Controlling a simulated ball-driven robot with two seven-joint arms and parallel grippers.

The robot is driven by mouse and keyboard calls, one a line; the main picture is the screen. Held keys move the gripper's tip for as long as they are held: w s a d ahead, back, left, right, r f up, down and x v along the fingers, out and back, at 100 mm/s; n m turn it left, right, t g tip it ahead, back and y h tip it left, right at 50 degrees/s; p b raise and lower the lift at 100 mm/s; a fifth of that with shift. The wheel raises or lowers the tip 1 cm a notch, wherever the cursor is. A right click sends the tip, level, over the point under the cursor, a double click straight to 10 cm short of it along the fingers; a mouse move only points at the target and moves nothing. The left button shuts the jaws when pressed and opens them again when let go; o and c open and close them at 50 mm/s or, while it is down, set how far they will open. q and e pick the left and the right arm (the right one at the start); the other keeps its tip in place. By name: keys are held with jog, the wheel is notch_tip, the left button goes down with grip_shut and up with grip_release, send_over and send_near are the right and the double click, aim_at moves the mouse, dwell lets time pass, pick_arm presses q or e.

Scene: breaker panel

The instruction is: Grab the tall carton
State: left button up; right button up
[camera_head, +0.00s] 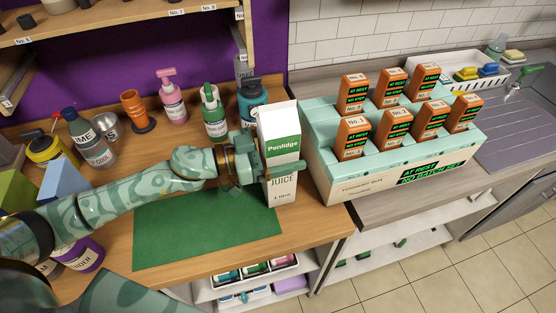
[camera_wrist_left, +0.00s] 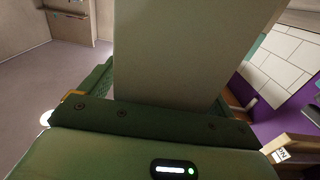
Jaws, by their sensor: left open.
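The tall carton (camera_head: 282,134) is a white and green juice carton labelled "Penlidge". It stands upright on the wooden counter at the right edge of the green mat (camera_head: 205,231) in the head view. My left gripper (camera_head: 268,160) is open at the carton's left side, about mid-height. In the left wrist view, the carton's pale face (camera_wrist_left: 185,50) fills the middle, close in front of the gripper (camera_wrist_left: 160,95). The fingers are partly hidden, and I cannot tell whether they touch the carton. My right gripper is not in view.
A teal and white breaker box (camera_head: 350,187) with several orange units stands close to the carton's right. Behind it are a teal bottle (camera_head: 252,101), a green bottle (camera_head: 213,112) and a pink pump bottle (camera_head: 171,98). The mat's front is clear.

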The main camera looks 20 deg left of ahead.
pick_arm(q)
jog(key=shift+w+d, duration=0.2)
jog(key=shift+d, duration=0.15)
jog(key=c, duration=1.8)
jog(key=shift+r, duration=0.15)
jog(key=shift+c, duration=0.5)
jog(key=shift+r, duration=0.1)
